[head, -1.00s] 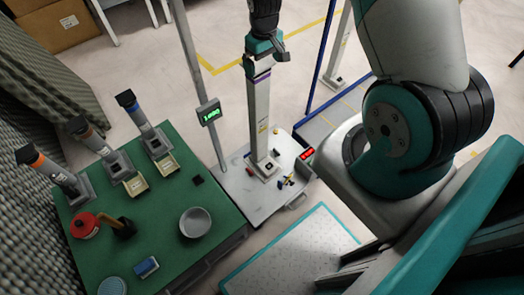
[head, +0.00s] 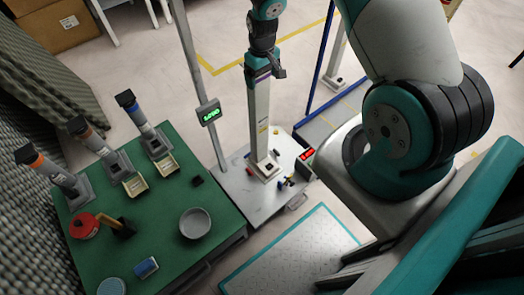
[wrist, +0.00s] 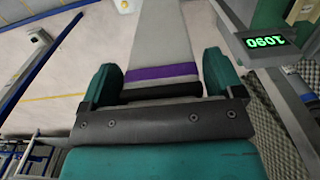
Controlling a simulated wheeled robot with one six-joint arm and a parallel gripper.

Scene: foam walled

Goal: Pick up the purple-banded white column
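The white column (head: 259,108) stands upright on the light grey platform, with its purple band near the top. My gripper (head: 265,68) is at the column's upper end in the head view. In the wrist view my gripper (wrist: 162,80) has one teal finger on each side of the column (wrist: 163,35), level with the purple band (wrist: 162,72). Only very narrow gaps seem to show between the fingers and the column's sides. The column's end behind the gripper palm is hidden.
A green-lit display (head: 209,113) on a post stands just left of the column. The green table (head: 150,216) at left holds several banded columns, a bowl (head: 195,222) and a red container (head: 84,225). Small items lie around the column's base. A blue frame (head: 324,60) stands to the right.

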